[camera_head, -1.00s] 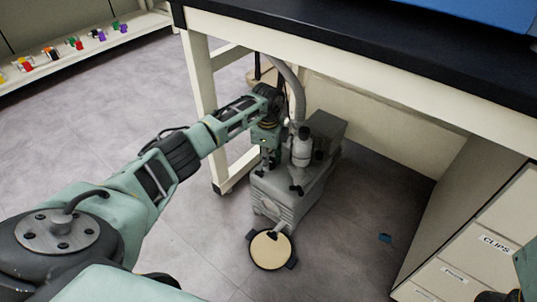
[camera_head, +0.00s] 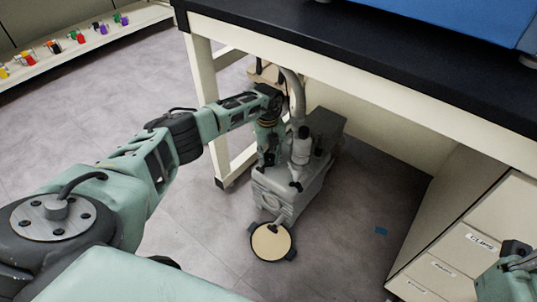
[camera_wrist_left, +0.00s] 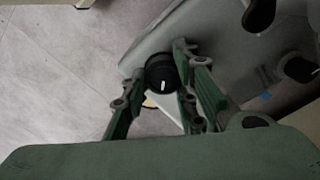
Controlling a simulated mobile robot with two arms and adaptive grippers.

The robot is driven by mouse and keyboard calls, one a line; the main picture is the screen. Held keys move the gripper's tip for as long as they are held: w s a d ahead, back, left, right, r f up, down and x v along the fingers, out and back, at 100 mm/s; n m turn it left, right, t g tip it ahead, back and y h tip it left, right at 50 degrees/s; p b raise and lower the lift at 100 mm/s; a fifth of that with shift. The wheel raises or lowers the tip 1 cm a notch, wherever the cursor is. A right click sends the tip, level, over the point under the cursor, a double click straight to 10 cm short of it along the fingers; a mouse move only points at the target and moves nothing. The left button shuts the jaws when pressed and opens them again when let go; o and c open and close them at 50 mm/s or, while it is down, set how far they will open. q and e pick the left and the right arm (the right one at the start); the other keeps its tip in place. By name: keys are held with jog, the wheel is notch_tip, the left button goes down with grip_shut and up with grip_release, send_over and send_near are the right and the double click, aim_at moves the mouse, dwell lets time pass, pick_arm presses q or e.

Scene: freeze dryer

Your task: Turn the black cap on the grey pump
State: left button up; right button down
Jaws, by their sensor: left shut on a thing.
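The grey pump (camera_head: 285,192) stands on the floor under the bench, with a hose rising from it. My left gripper (camera_head: 267,160) points down at the pump's left side, beside its upright grey cylinder (camera_head: 301,150). In the left wrist view, the round black cap (camera_wrist_left: 161,82) with a white mark sits on the pump's edge (camera_wrist_left: 215,38). The fingers of my left gripper (camera_wrist_left: 158,66) are on either side of the cap and closed on it. In the head view the gripper hides the cap. Part of my right arm shows at the lower right; its fingers are not seen.
The black benchtop (camera_head: 350,62) overhangs the pump, and a white bench leg (camera_head: 205,100) stands left of it. A round, cream-topped part (camera_head: 270,243) lies in front of the pump. Drawers (camera_head: 455,255) are at right.

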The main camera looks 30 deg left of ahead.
aim_at(266, 157)
pick_arm(q)
jog(key=m, duration=0.3)
jog(key=shift+s+a+f, duration=0.2)
jog(key=shift+s+a, duration=0.05)
jog(key=shift+a, duration=0.05)
jog(key=shift+a+m, duration=0.1)
jog(key=shift+m, duration=1)
jog(key=shift+a, duration=0.2)
jog(key=o, duration=1)
jog(key=shift+r, duration=0.1)
jog(key=shift+w+d, duration=0.2)
jog(key=shift+d, duration=0.05)
jog(key=shift+w+r, duration=0.1)
jog(key=shift+r, duration=0.4)
notch_tip(266, 157, up, 11)
jog(key=shift+r, duration=0.1)
